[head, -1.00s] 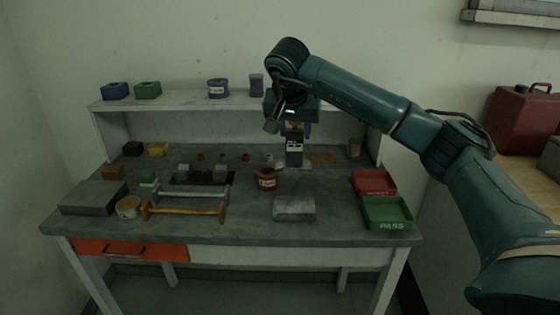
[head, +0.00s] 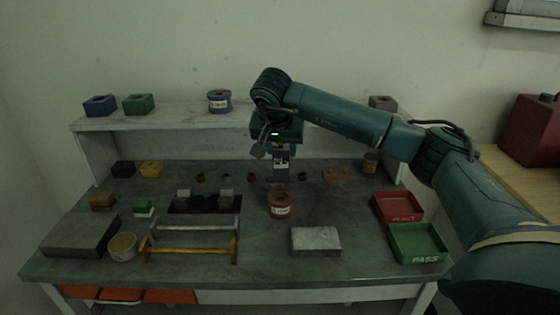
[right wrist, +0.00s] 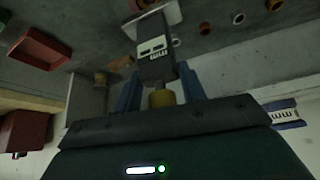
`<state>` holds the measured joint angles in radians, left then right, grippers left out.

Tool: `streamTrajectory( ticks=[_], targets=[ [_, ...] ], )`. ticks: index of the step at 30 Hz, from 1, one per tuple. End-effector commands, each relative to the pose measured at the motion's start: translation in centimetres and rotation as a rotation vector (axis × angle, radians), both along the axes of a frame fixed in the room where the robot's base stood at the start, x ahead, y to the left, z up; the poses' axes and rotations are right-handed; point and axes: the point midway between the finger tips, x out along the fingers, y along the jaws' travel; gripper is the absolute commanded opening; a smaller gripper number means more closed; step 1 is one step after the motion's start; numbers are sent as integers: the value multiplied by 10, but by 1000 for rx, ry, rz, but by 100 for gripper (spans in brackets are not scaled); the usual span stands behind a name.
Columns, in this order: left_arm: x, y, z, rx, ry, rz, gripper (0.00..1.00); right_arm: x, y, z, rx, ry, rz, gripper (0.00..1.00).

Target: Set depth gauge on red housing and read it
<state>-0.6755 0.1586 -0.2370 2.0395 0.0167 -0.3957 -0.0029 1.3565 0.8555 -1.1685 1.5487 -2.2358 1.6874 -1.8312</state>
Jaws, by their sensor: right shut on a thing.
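The red housing (head: 280,205) is a short, round, labelled body standing upright on the grey bench near its middle. My right gripper (head: 281,148) is shut on the depth gauge (head: 281,164), a dark block with a small display. The gauge hangs upright, just behind and above the housing in the head view; whether they touch cannot be told. In the right wrist view the gauge (right wrist: 152,50) sits between the blue fingers (right wrist: 160,88), with a pale base plate. Its display marks are too small to read. My left gripper is not in view.
A red tray (head: 398,206) and a green PASS tray (head: 418,243) lie at right. A grey block (head: 316,241) lies in front of the housing. Small rings line the back, below the shelf (head: 170,119).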

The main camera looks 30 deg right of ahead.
Motion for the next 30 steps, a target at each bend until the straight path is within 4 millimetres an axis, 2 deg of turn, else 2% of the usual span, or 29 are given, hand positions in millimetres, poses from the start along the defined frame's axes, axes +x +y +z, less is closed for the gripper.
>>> streamTrajectory(
  ticks=[9,20,21,28,30],
  targets=[
    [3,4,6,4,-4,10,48,-1,0,-36,0,2,0,0],
    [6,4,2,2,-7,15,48,0,0,-41,-1,-1,0,0],
    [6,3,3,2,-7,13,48,-1,0,-42,0,1,0,42],
    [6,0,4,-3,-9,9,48,0,0,-41,0,1,0,60],
    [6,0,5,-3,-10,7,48,-1,0,-41,0,1,0,63]
  ],
)
